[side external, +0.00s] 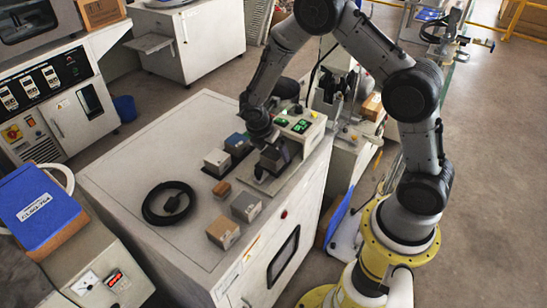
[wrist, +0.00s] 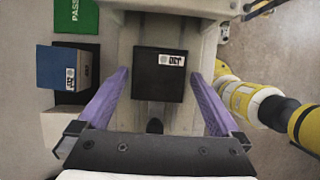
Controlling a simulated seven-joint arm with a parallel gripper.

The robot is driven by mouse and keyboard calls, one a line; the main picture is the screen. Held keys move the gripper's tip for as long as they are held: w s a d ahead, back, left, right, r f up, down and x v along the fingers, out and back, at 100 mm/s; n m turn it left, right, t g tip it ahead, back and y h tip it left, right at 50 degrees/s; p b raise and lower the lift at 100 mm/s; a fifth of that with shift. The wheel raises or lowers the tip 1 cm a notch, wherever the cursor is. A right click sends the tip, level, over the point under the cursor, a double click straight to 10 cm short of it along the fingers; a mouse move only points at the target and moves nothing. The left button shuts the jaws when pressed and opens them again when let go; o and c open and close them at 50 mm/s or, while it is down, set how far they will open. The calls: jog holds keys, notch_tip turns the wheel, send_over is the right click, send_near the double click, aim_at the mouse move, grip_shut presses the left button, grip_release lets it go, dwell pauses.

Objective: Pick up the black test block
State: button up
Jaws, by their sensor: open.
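The black test block (wrist: 158,85) has a small white label near its top edge and sits on a light grey platform in the wrist view. My gripper (wrist: 159,74) is open, with one purple finger on each side of the block. A gap shows between the block and each finger, and it is not held. In the side external view the black block (side external: 276,158) is on the machine by the display unit, with my gripper over it and partly hiding it. The finger height against the block is hard to tell.
A blue-topped block (wrist: 64,68) stands left of the left finger, on a black pad. On the cabinet top (side external: 130,170) are a grey block (side external: 246,206), a tan block (side external: 223,232), a pale block (side external: 217,162) and a black cable coil (side external: 168,203). A display unit (side external: 300,126) stands behind.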

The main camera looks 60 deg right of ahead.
jog(key=shift+x, duration=1)
jog(key=shift+r, duration=0.1)
grip_shut()
